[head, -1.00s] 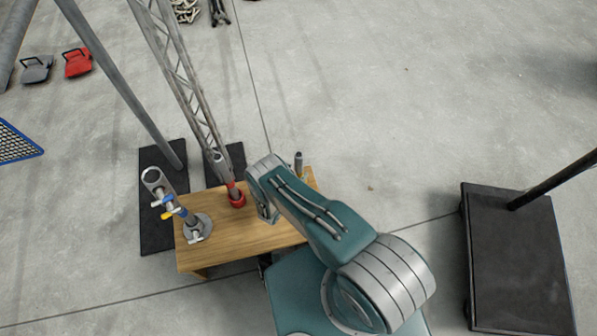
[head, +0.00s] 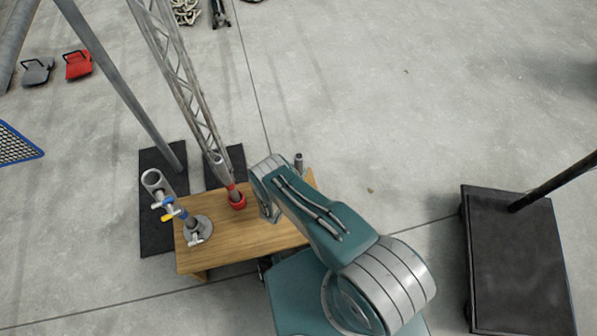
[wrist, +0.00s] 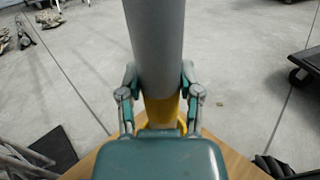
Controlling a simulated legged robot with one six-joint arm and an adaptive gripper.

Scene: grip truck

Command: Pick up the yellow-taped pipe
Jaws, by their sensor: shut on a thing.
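The yellow-taped pipe (wrist: 155,45) is a grey upright tube with a yellow band (wrist: 160,108) low on it in the wrist view. My gripper (wrist: 159,92) is shut on the pipe, with one finger on each side near the yellow band. In the head view only the top of the pipe (head: 299,160) shows above the far right end of the wooden table, and my arm hides my gripper. The pipe's bottom end is hidden, so I cannot tell whether it touches the table.
The wooden table (head: 240,240) holds a red-based pipe (head: 237,199) and a stand (head: 195,231) with blue and yellow handles at its left. A lattice tower (head: 185,85) rises behind. A black cart (head: 515,265) stands at the right. Open concrete floor lies beyond the table.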

